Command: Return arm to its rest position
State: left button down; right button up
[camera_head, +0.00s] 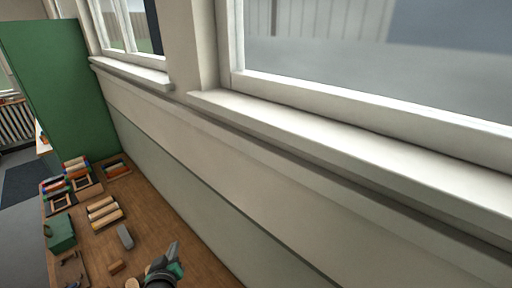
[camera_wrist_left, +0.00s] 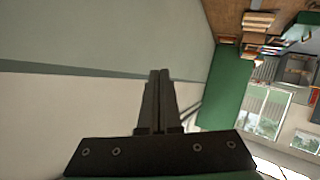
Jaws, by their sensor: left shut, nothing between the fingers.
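My left gripper (camera_head: 174,250) shows at the bottom of the head view, dark with green parts, above the near end of the wooden workbench. In the left wrist view its two fingers (camera_wrist_left: 160,74) lie together, shut, with nothing held between them. They point past the wall and the green cabinet. My right gripper does not show in either view.
The wooden workbench (camera_head: 150,205) runs along the wall under the windows. It bears a grey block (camera_head: 125,236), a rack of pale rolls (camera_head: 104,213), a green box (camera_head: 60,232) and stacks of coloured pieces (camera_head: 76,166). A green cabinet (camera_head: 62,85) stands beyond.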

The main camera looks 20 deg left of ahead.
pick_arm(q)
jog(key=w+d+r+m+t+h+p, duration=0.1)
jog(key=d+r+t, duration=0.25)
jog(key=r, duration=0.85)
jog(key=d+r+m+t+h, duration=0.1)
jog(key=d+r+t, duration=0.25)
jog(key=r, duration=0.85)
jog(key=w+d+r+m+t+h+p, duration=0.15)
jog(key=d+r, duration=0.35)
jog(key=r, duration=0.8)
jog(key=s+d+r+m+t+h, duration=0.2)
jog(key=s+d+r+m+t, duration=0.1)
jog(key=s+r, duration=0.4)
jog(key=s+d+r+m+t+h, duration=0.3)
jog(key=s+r+m+t, duration=0.1)
jog(key=s+r, duration=0.4)
notch_tip(320, 180, up, 2)
jog(key=shift+s+r, duration=0.15)
jog(key=shift+s, duration=0.05)
jog(key=shift+d+t, duration=0.1)
jog(key=shift+t, duration=0.15)
